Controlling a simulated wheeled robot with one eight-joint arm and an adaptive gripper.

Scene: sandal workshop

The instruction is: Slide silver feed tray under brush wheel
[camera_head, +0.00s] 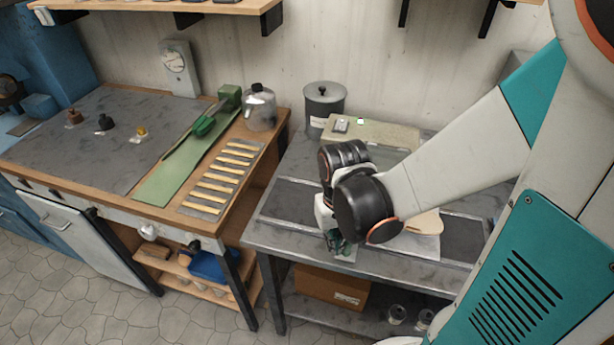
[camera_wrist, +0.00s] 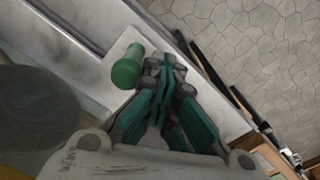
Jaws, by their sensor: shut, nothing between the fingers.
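The silver feed tray (camera_head: 427,246) lies flat on the grey bench, partly hidden behind my arm. A tan sole-shaped piece (camera_head: 426,222) lies on it. In the wrist view the pale tray corner (camera_wrist: 122,44) carries an upright green knob handle (camera_wrist: 127,68). My gripper (camera_head: 341,246), with teal fingers, is low over the front edge of the bench. Its fingers show shut and empty in the wrist view (camera_wrist: 166,66), close beside the knob; I cannot tell whether they touch it. The brush wheel is not clearly visible; my arm covers the middle of the bench.
A beige-green machine housing (camera_head: 385,134) with switches stands at the back of the bench. A grey lidded pot (camera_head: 323,102) is beside it. The left bench (camera_head: 70,165) holds tan strips and a kettle (camera_head: 260,108). A cardboard box (camera_head: 330,288) sits on the lower shelf.

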